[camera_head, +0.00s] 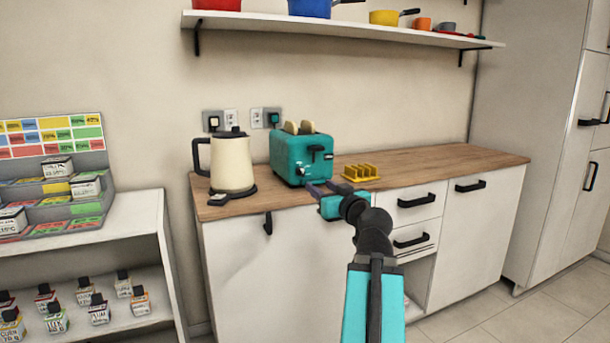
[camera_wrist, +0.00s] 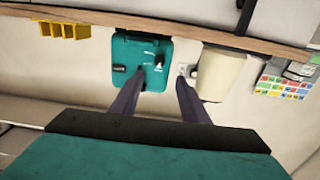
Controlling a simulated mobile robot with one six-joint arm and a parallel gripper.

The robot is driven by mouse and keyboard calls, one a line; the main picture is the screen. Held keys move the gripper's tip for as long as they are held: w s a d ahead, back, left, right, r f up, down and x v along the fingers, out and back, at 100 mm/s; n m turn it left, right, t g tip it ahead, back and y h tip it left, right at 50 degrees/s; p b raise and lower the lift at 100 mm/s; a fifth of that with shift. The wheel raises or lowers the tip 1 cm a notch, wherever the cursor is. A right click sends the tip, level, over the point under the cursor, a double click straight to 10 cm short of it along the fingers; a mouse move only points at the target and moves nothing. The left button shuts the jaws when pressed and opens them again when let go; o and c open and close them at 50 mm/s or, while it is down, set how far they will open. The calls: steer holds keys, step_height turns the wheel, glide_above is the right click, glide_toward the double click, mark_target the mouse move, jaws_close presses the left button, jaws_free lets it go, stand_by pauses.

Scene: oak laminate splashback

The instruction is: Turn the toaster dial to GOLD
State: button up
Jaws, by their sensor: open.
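The teal toaster (camera_head: 290,158) stands on the wooden counter with two slices of bread (camera_head: 299,127) in its top. A dark lever (camera_head: 318,149) shows on it. In the wrist view the toaster (camera_wrist: 150,48) appears inverted, with a small dark knob that looks like the dial (camera_wrist: 158,64). The dial's setting and any GOLD mark are too small to read. My gripper (camera_head: 319,190) is open and empty in front of the toaster, near the counter's front edge. In the wrist view my gripper's fingers (camera_wrist: 161,78) are apart, the left one overlapping the toaster; contact cannot be told.
A cream kettle (camera_head: 231,163) stands left of the toaster, and a yellow toast rack (camera_head: 361,172) sits to its right. The wooden counter (camera_head: 440,163) is clear farther right. A shelf (camera_head: 340,24) with pots hangs above. A rack (camera_head: 60,190) of small boxes is at left.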

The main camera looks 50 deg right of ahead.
mark_target(303, 174)
steer(key=shift+x, duration=6.5)
steer(key=shift+c, duration=0.3)
jaws_close()
